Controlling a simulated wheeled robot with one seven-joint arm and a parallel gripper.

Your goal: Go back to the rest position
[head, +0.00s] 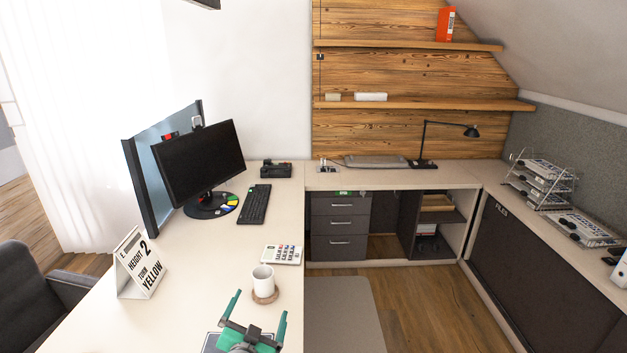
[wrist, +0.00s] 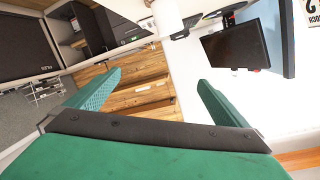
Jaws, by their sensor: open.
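My gripper (head: 257,312) shows at the bottom of the head view, above the near part of the desk. Its green fingers are spread apart with nothing between them. In the wrist view my gripper (wrist: 158,92) is also open and empty, with the room appearing turned over beyond it. A white mug (head: 263,278) stands on a round brown coaster (head: 265,297) just beyond my gripper in the head view. My gripper does not appear to touch it.
The pale desk (head: 205,255) carries a monitor (head: 200,160), a keyboard (head: 255,204), a calculator (head: 283,254) and a tent-shaped sign (head: 140,264). A grey chair (head: 35,300) stands at the left. A drawer unit (head: 340,228) is at the back. Wooden floor (head: 430,305) is open at the right.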

